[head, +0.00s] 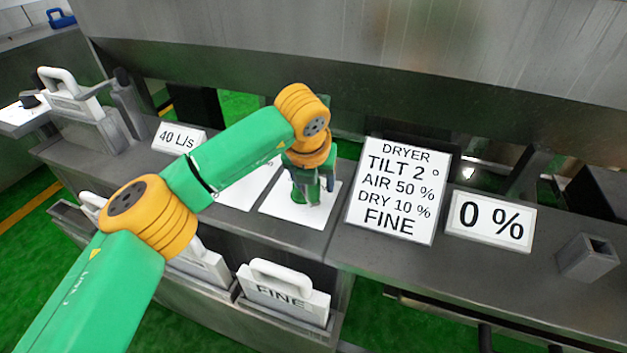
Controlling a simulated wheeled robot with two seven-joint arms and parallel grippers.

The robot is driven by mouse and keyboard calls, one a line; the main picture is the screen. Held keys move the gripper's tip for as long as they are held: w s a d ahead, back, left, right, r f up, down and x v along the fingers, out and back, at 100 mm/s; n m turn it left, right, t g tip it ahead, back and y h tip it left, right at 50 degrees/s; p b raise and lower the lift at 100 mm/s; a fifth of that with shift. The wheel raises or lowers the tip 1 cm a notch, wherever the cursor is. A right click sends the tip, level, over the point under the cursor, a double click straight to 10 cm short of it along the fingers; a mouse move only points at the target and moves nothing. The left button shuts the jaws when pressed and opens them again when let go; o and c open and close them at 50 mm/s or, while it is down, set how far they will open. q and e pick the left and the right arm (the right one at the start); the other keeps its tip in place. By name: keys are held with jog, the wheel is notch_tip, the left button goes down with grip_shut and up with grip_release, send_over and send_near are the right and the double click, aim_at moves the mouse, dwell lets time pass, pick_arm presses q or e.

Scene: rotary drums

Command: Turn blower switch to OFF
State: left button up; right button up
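My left arm comes in from the lower left, and my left gripper (314,198) points down over a white plate (290,211) on the grey console. The gripper is small and dark here, and its fingers cannot be made out as open or shut. Any switch on this plate is hidden behind the gripper, and I cannot tell whether they touch. Another white plate (238,196) lies to its left, partly covered by my arm. No blower or OFF lettering is readable. My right gripper is out of view.
A sign (396,191) reads DRYER, TILT 2°, AIR 50 %, DRY 10 %, FINE. Beside it stand a 0 % display (490,219) and a square grey holder (588,258). A 40 L/s display (177,138) is left. A FINE handled plate (284,294) hangs in front.

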pick_arm(q)
jog(key=b+v, duration=0.1)
jog(key=v, duration=0.6)
dwell(0.3)
